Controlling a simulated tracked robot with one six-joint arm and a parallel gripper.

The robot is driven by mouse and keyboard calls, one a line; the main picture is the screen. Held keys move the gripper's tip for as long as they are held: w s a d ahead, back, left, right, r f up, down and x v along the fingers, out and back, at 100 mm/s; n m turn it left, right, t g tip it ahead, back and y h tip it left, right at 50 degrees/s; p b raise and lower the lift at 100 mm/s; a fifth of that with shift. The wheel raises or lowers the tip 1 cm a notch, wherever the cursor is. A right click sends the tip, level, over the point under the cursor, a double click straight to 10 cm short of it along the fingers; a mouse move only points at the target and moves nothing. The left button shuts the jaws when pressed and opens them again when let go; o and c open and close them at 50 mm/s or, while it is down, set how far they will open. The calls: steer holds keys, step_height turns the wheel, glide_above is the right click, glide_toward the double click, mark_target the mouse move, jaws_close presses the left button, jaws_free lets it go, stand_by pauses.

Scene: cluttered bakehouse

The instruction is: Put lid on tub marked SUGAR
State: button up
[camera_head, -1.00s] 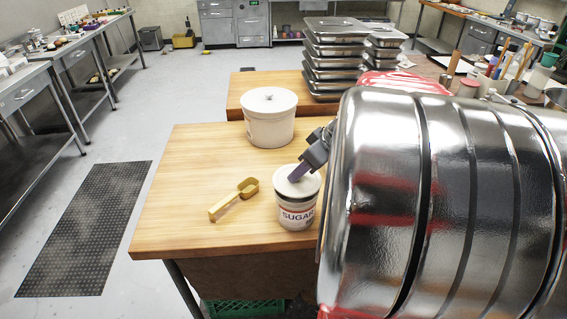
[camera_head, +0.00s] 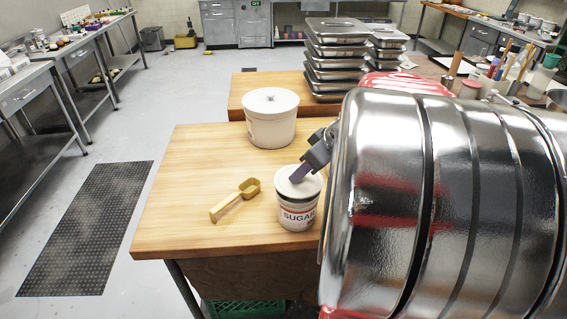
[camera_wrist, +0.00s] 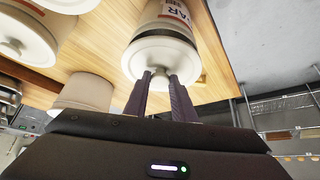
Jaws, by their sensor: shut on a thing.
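The tub marked SUGAR (camera_head: 297,217) stands upright near the front right of the wooden table. Its white lid (camera_head: 286,184) is at the tub's mouth, with a dark band showing between lid and tub. I cannot tell if the lid is fully seated. My gripper (camera_head: 298,176) comes in from the right over the lid. In the wrist view, the two purple fingers of my gripper (camera_wrist: 160,82) are shut on the knob of the lid (camera_wrist: 155,55). The tub (camera_wrist: 168,14) shows behind the lid, with its label partly cut off.
A larger white lidded tub (camera_head: 271,128) stands behind on the table (camera_head: 200,165). A brass scoop (camera_head: 235,200) lies left of the SUGAR tub. Stacked metal pans (camera_head: 335,60) stand at the back. More lidded tubs, such as one at left (camera_wrist: 28,38), show in the wrist view.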

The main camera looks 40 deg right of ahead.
steer(key=shift+f, duration=1.05)
stand_by(0.4)
steer(key=o, duration=1.1)
steer(key=shift+o, duration=0.5)
steer(key=shift+o, duration=1.1)
steer(key=shift+r, duration=0.2)
steer(key=shift+r, duration=3.85)
steer(key=shift+a, duration=0.15)
